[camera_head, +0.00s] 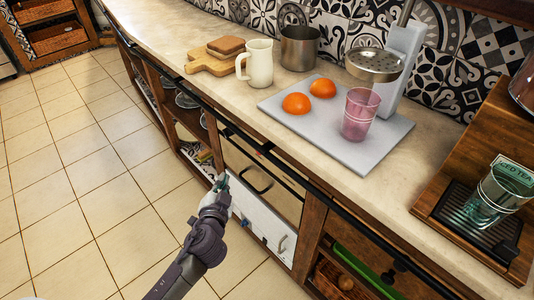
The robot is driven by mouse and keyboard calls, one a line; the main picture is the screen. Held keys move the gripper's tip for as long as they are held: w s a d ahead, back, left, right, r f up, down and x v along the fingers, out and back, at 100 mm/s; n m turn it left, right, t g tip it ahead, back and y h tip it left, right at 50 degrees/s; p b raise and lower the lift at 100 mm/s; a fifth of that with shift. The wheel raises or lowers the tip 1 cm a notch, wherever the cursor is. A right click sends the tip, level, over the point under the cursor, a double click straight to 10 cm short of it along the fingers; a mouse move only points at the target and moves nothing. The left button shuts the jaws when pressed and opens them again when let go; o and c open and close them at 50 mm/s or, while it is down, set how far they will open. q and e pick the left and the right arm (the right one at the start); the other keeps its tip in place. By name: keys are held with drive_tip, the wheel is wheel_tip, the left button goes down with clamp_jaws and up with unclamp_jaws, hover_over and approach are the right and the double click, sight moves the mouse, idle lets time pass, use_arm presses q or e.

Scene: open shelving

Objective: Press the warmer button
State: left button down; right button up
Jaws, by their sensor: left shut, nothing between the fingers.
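My left arm reaches up from the bottom of the head view. My left gripper (221,181) is shut and empty, in front of the cabinet face under the counter. Beside it are a beige drawer front (258,176) with a dark bar handle and, below that, a white panel (262,222) with a grey handle on its right part. A small dark mark (244,222) shows on the white panel; I cannot tell whether it is the warmer button. The gripper and arm hide the panel's left end. I cannot tell whether the fingertips touch the front. My right gripper is not in view.
A dark rail (262,147) runs along the counter edge above the gripper. The counter holds a white pitcher (259,63), a grey board (350,146) with oranges and a pink glass (360,114). The tiled floor (90,190) to the left is clear.

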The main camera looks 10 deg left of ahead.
use_arm(q)
drive_tip(key=shift+w+d+r+t, duration=0.1)
drive_tip(key=shift+r+t, duration=0.05)
drive_tip(key=shift+r, duration=0.35)
drive_tip(key=shift+w+d+r+t, duration=0.1)
drive_tip(key=shift+r+t, duration=0.05)
drive_tip(key=shift+r, duration=0.35)
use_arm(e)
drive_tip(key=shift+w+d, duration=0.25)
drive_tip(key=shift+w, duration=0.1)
use_arm(q)
drive_tip(key=w+d+b, duration=0.1)
drive_tip(key=w+d, duration=0.4)
drive_tip(key=w, duration=0.2)
drive_tip(key=shift+d+b, duration=0.2)
drive_tip(key=shift+b, duration=0.1)
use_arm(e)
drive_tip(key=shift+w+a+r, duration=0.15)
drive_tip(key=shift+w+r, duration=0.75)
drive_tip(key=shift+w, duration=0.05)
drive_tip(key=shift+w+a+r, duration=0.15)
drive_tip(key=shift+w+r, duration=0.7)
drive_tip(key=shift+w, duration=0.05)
use_arm(q)
drive_tip(key=shift+w+d, duration=0.1)
drive_tip(key=shift+w+d, duration=0.15)
drive_tip(key=shift+w, duration=0.05)
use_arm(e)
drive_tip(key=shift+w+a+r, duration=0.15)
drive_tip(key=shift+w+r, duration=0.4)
